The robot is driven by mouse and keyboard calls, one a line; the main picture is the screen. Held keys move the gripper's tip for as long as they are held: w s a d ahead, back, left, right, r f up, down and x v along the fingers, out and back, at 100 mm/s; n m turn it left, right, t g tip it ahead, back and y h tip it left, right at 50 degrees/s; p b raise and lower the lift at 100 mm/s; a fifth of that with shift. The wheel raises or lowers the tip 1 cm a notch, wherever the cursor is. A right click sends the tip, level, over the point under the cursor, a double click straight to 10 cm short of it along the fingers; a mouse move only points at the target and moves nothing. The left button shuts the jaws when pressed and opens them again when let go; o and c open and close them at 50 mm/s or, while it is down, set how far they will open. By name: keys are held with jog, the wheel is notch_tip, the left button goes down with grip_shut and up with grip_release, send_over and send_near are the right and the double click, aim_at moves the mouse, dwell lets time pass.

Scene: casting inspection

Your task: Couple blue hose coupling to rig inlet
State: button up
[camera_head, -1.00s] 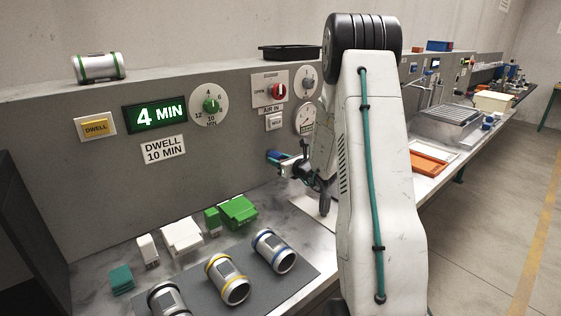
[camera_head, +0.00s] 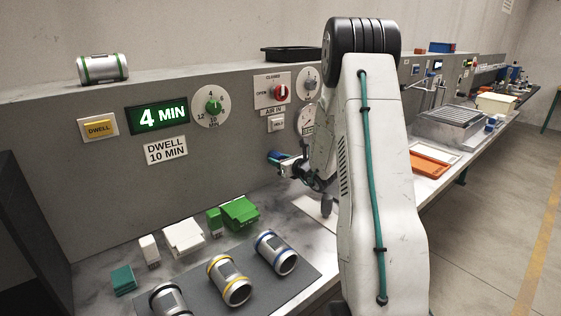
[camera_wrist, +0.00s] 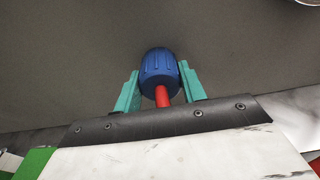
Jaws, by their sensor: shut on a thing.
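The blue hose coupling (camera_wrist: 160,68) is a ribbed blue cap between the teal fingers of my gripper (camera_wrist: 158,78) in the wrist view. My gripper is shut on it. A red stem (camera_wrist: 162,96) shows just below the coupling. In the head view my gripper (camera_head: 287,163) is in front of the grey rig panel (camera_head: 225,180), below the AIR IN label (camera_head: 272,112). A bit of blue shows at its end there. The rig inlet is not clearly visible in either view. I cannot tell whether the coupling touches the panel.
A dark mat (camera_head: 196,305) on the bench holds silver cylinders, one with blue rings (camera_head: 277,254) and one with yellow rings (camera_head: 230,280). White and green blocks (camera_head: 239,213) stand behind it. The display (camera_head: 156,115) reads 4 MIN. A red valve knob (camera_head: 281,93) is above the label.

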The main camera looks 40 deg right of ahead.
jog(key=o, duration=1.1)
jog(key=shift+c, duration=0.2)
jog(key=s+r, duration=0.1)
jog(key=s, duration=0.6)
jog(key=shift+s+a, duration=0.25)
jog(key=shift+s, duration=0.05)
